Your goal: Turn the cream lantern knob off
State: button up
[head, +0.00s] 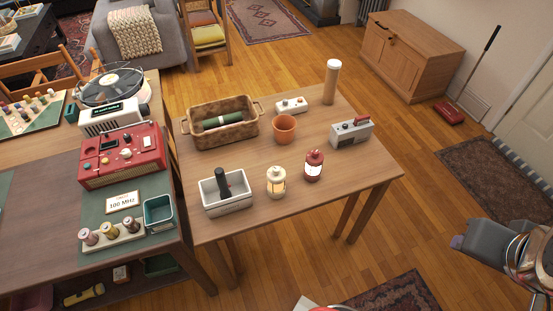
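The cream lantern (276,183) stands upright near the front edge of the wooden table. Its window glows warm. Its knob is too small to make out for sure. A red lantern (314,166) with a bright white window stands just right of it. My gripper (464,242) is at the lower right, off the table's right side and well apart from both lanterns. It is seen as a grey block with a purplish tip, and its finger opening cannot be made out. Nothing is seen held in it.
A white box (227,203) with a black handle stands left of the cream lantern. Behind are a wicker basket (195,136), an orange pot (284,129) and a grey device (351,133). The table's front right (345,190) is clear. A red radio (122,155) is on the left table.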

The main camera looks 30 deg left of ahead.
aim_at(275, 171)
jog(key=u, duration=0.05)
jog(key=k, duration=1.1)
jog(key=u, duration=2.15)
jog(key=i, duration=1.05)
